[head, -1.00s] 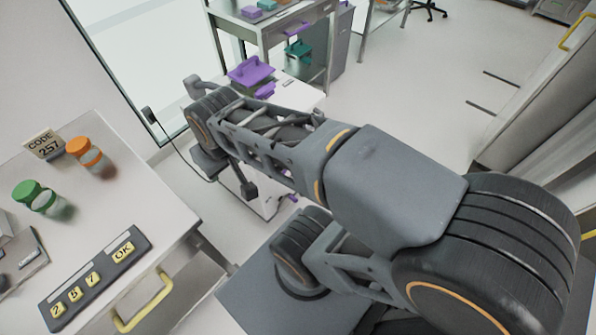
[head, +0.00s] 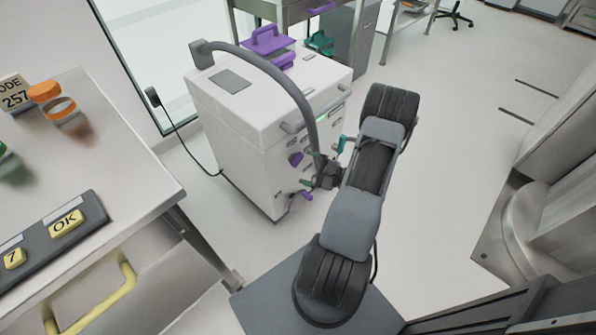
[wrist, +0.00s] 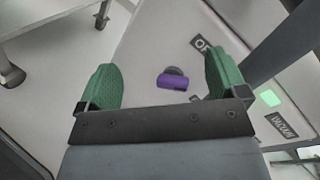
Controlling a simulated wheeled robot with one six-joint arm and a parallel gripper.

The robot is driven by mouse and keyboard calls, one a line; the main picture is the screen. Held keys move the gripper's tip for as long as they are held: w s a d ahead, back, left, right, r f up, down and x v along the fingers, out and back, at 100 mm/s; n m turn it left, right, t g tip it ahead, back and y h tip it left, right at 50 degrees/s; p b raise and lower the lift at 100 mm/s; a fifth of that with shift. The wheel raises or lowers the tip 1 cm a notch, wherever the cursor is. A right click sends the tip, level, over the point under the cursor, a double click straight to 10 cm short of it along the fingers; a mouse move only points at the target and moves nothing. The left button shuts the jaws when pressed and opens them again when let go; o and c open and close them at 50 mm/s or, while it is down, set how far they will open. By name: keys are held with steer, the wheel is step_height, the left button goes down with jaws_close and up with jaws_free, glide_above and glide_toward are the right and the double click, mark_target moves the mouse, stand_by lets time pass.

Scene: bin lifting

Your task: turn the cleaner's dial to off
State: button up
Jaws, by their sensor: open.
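The cleaner (head: 240,125) is a white cabinet standing on the floor, with a grey hose arching over it. Its purple dial (head: 296,159) is on the front face; in the wrist view the dial (wrist: 174,79) appears between my fingers, with its bar lying roughly across the picture. A partly hidden label starting "OF" (wrist: 203,46) is beside it. A "VACUUM" label (wrist: 283,126) and a lit green panel (wrist: 270,98) are farther right. My gripper (head: 309,168) is open and empty close to the front face, its green fingers (wrist: 163,78) apart. I cannot tell whether they touch the dial.
A desk (head: 150,190) with a keypad (head: 50,240) and jars stands at left. A cord (head: 183,145) runs from the wall to the cleaner. A teal handle (head: 342,144) and a small purple part (head: 304,194) are near my gripper. Open floor (head: 450,180) lies at right.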

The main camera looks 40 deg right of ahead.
mark_target(299, 162)
steer(key=s+d+f+m+t+h+b, duration=0.25)
steer(key=d+f+m+h, duration=0.25)
steer(key=f, duration=0.3)
steer(key=shift+t, duration=0.25)
steer(key=w, duration=0.4)
steer(key=w+a, duration=0.1)
steer(key=w, duration=0.3)
steer(key=w+a+b, duration=0.1)
steer(key=w, duration=0.4)
steer(key=shift+a, duration=0.1)
steer(key=shift+c, duration=0.3)
steer(key=c, duration=0.9)
steer(key=shift+f+n, duration=0.1)
steer(key=shift+n, duration=0.2)
